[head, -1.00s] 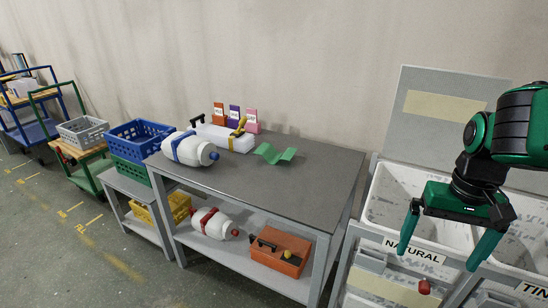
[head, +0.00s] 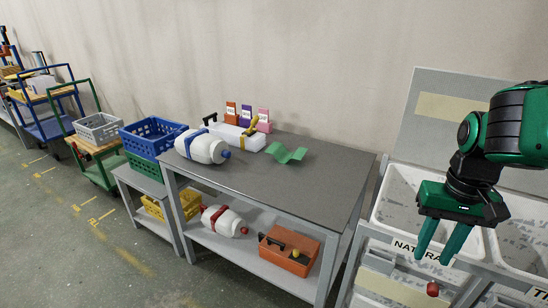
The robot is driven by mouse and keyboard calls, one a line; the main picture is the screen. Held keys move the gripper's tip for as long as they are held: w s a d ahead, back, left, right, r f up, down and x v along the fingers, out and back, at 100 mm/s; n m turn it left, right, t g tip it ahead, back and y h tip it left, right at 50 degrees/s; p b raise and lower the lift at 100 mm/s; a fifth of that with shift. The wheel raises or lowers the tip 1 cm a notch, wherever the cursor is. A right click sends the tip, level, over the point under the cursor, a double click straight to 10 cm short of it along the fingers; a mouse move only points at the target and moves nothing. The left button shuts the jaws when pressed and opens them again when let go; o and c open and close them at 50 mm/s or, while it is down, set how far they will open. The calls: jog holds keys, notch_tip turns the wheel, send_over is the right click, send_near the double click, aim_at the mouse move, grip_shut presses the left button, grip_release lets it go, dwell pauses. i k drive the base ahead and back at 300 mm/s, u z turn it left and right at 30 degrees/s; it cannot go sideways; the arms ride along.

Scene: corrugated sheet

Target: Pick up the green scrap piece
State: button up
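The green scrap piece (head: 287,154) is a wavy, bent sheet lying on the dark grey top of the workbench (head: 255,180), right of the white bottle and near the back edge. It is fully visible and nothing touches it from above. My gripper (head: 436,258) is at the right of the head view, over the front of the white bins and well to the right of the scrap. Its two green fingers point down, fairly close together, with a gap and nothing between them.
A white bottle with a blue band (head: 203,147), a white case (head: 238,136) and small upright cards (head: 246,114) share the bench top. The front right of the top is clear. White labelled bins (head: 408,203) stand to the right. An orange toolbox (head: 289,250) is on the lower shelf.

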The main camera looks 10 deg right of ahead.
aim_at(283, 156)
jog(key=u, duration=1.8)
jog(key=i, duration=2.55)
jog(key=z, duration=3.2)
